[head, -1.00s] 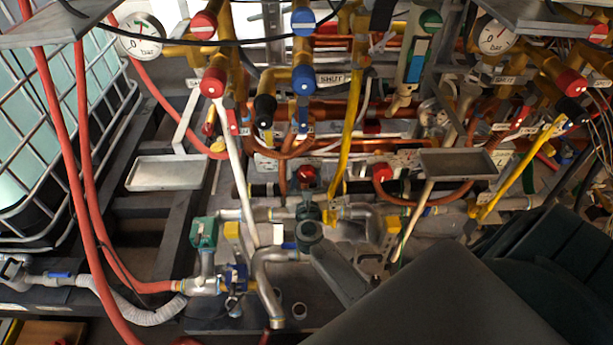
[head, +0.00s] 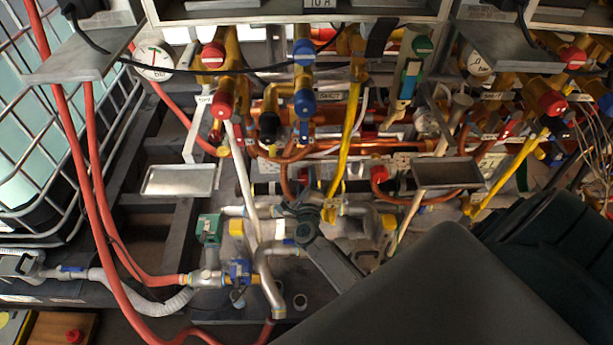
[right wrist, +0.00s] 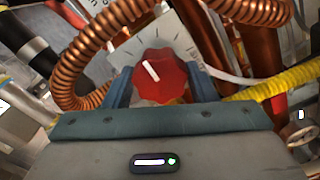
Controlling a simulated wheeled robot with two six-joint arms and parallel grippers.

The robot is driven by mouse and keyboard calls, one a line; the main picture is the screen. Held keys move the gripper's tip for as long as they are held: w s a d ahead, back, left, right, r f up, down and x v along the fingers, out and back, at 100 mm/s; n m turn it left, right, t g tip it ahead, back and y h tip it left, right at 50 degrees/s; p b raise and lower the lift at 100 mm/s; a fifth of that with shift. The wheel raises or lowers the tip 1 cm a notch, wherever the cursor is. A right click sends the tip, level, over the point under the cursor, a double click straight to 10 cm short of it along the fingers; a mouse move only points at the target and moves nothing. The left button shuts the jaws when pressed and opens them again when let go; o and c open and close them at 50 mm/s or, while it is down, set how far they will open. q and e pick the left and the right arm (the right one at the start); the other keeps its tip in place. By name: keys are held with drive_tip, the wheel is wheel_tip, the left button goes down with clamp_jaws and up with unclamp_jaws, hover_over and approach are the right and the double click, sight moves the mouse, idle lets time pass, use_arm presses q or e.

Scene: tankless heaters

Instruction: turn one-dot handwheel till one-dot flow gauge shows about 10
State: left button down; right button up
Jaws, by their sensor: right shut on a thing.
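In the right wrist view a red handwheel (right wrist: 160,78) with one white line sits between the two blue-grey fingers of my right gripper (right wrist: 162,84). The fingers touch its sides and are shut on it. A pale scale plate (right wrist: 185,40) with dark tick marks lies behind the wheel. In the head view my right gripper (head: 306,196) reaches into the pipework and mostly hides this wheel. I cannot make out any dot marks. I cannot tell which gauge is the one-dot flow gauge, and no flow reading is legible. My left gripper is not in view.
Round gauges (head: 153,60) (head: 480,62) hang at upper left and upper right. Another red handwheel (head: 379,174) is right of my gripper. Ribbed copper hose (right wrist: 85,60) and a yellow hose (right wrist: 260,88) run close around the fingers. Metal trays (head: 180,181) (head: 446,173) jut out.

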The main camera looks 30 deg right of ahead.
drive_tip(key=n+p, duration=0.2)
drive_tip(key=n, duration=0.2)
drive_tip(key=shift+r+n+p, duration=0.1)
drive_tip(key=shift+n+p, duration=0.3)
drive_tip(key=n+p, duration=0.1)
drive_tip(key=n, duration=0.1)
drive_tip(key=shift+n+p, duration=0.3)
drive_tip(key=n+p, duration=0.1)
drive_tip(key=n, duration=0.1)
drive_tip(key=shift+n, duration=0.4)
drive_tip(key=n+p, duration=0.1)
drive_tip(key=n, duration=0.1)
drive_tip(key=n+p, duration=0.2)
drive_tip(key=shift+f+n, duration=0.2)
drive_tip(key=shift+n, duration=0.1)
drive_tip(key=n+p, duration=0.1)
drive_tip(key=n, duration=0.2)
drive_tip(key=n+p, duration=0.2)
drive_tip(key=n, duration=0.3)
drive_tip(key=n+p, duration=0.1)
drive_tip(key=n, duration=0.3)
drive_tip(key=shift+s+d, duration=0.1)
drive_tip(key=shift+f+n+p, duration=0.1)
drive_tip(key=shift+n+p, duration=0.4)
drive_tip(key=shift+n, duration=0.9)
